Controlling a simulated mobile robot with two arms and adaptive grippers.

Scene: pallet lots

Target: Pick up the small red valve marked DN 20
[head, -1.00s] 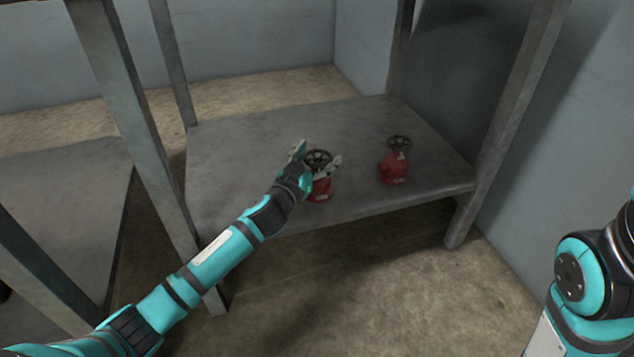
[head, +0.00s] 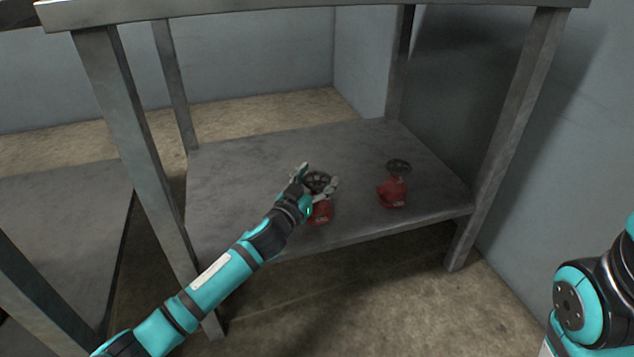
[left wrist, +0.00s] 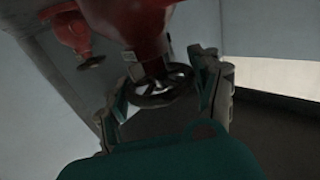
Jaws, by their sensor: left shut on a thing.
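Two red valves with dark handwheels stand upright on the lower grey shelf. My left gripper (head: 318,180) is shut on the left valve (head: 321,213), with its fingers on either side of the handwheel near the shelf's front edge. In the left wrist view the held valve (left wrist: 148,30) appears upside down, its dark handwheel between the fingers. The other valve (head: 392,193) stands apart to the right, and shows at the upper left of the left wrist view (left wrist: 70,28). Pale labels are on the valves, but their lettering is too small to read. My right gripper is out of view.
The lower shelf (head: 240,165) is otherwise bare. Metal legs stand at its left (head: 135,150) and right (head: 505,140), and a tabletop edge (head: 300,8) runs above. Another low grey surface (head: 60,215) lies to the left.

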